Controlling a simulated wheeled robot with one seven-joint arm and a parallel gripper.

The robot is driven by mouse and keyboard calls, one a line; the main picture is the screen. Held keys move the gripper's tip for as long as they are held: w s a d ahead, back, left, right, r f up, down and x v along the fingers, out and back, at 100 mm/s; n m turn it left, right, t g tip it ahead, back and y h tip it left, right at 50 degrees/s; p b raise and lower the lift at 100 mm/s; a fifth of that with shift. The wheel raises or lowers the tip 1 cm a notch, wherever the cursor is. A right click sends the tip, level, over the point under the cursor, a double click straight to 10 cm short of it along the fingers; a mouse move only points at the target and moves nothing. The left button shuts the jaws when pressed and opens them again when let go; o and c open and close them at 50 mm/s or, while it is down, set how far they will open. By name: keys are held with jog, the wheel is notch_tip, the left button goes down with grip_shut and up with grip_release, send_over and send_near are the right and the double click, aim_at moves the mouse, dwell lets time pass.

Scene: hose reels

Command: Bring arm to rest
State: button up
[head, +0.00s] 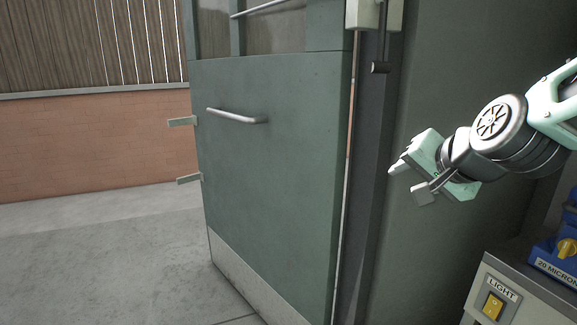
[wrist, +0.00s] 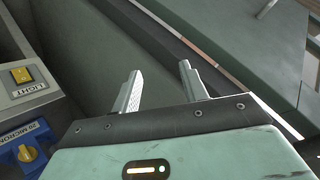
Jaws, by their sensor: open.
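My gripper (head: 408,184) hangs at the right of the head view, in front of the dark green wall panel beside the door. Its fingers point left and are apart, with nothing between them. The wrist view also shows my gripper (wrist: 160,85) with two separate fingers and empty space between. My arm (head: 497,124) reaches in from the right edge, bent at the wrist. The green door (head: 275,170) stands to the left of the gripper, and the gripper does not touch it. A metal handle (head: 237,116) is on the door.
A grey box with a yellow LIGHT switch (head: 493,306) stands low at the right, below my arm. A blue unit with a yellow knob (head: 566,248) is beside it. A dark post (head: 372,170) edges the door. Bare concrete floor (head: 110,250) lies at left, before a brick wall (head: 90,145).

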jog(key=s+a+f+n+g+y, duration=0.2)
jog(key=s+a+f+n+g, duration=0.4)
jog(key=s+a+f+n, duration=0.4)
jog(key=s+a+f+n+g+h, duration=0.1)
jog(key=s+f+n+g, duration=0.15)
jog(key=s, duration=0.55)
jog(key=s+a+f+n+g+h, duration=0.1)
jog(key=s+n+g+h, duration=0.1)
jog(key=s+n, duration=0.35)
notch_tip(320, 180, up, 16)
jog(key=s+m+p, duration=0.1)
jog(key=m+p, duration=0.1)
jog(key=p, duration=1.4)
jog(key=shift+s, duration=0.25)
jog(key=shift+f, duration=0.15)
